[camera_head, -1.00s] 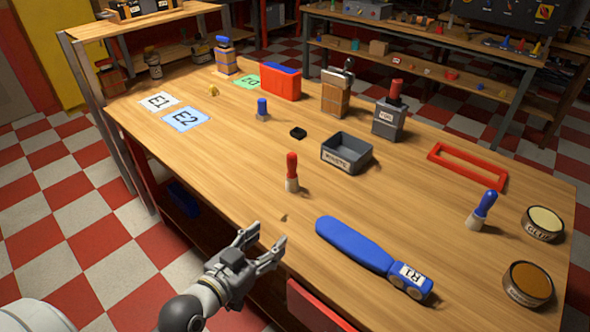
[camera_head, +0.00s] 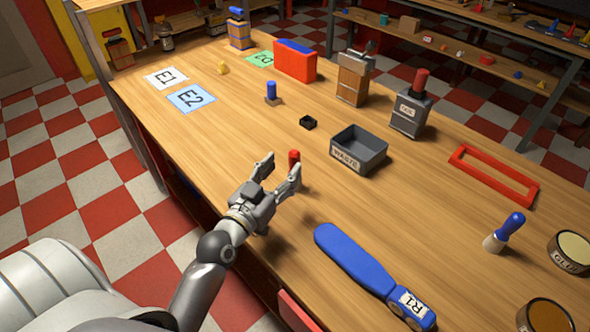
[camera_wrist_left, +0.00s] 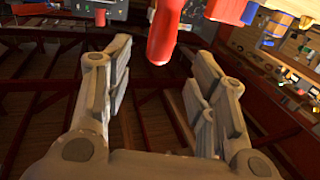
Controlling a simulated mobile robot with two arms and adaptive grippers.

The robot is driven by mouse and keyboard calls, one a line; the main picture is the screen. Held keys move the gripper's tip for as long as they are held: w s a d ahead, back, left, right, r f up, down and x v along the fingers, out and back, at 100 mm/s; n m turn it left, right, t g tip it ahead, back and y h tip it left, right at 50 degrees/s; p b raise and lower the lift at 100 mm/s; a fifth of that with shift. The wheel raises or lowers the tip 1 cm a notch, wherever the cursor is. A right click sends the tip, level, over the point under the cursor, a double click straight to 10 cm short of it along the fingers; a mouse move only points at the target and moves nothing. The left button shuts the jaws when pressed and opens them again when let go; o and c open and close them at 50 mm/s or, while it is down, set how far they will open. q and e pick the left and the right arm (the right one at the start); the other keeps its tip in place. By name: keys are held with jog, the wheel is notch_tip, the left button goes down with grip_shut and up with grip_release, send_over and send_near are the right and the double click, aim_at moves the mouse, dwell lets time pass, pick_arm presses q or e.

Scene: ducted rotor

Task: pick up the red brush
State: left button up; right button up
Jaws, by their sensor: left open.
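The red brush (camera_head: 293,158) stands on the workbench (camera_head: 230,130); only the upper part of its red handle shows in the head view. Its lower part is hidden behind a finger of my left gripper (camera_head: 281,168). My left gripper is open and empty, with its fingers pointing toward the brush. In the left wrist view, a rounded red handle (camera_wrist_left: 163,35), which looks like the brush, shows just beyond and between the open fingers (camera_wrist_left: 160,75). I cannot tell whether a finger touches it. My right gripper is not in view.
A grey waste bin (camera_head: 358,150) stands right of the brush, with a small black part (camera_head: 308,122) behind. A blue-handled tool marked R1 (camera_head: 355,262) lies near the front edge. A blue brush (camera_head: 503,233), red frame (camera_head: 493,174) and tins (camera_head: 570,251) are farther right.

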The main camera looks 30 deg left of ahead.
aim_at(291, 159)
pick_arm(q)
jog(key=shift+w, duration=0.55)
jog(key=w, duration=0.4)
jog(key=shift+d+p, duration=0.1)
jog(key=shift+p, duration=0.3)
jog(key=shift+w, duration=0.4)
jog(key=shift+c, duration=0.7)
grip_shut()
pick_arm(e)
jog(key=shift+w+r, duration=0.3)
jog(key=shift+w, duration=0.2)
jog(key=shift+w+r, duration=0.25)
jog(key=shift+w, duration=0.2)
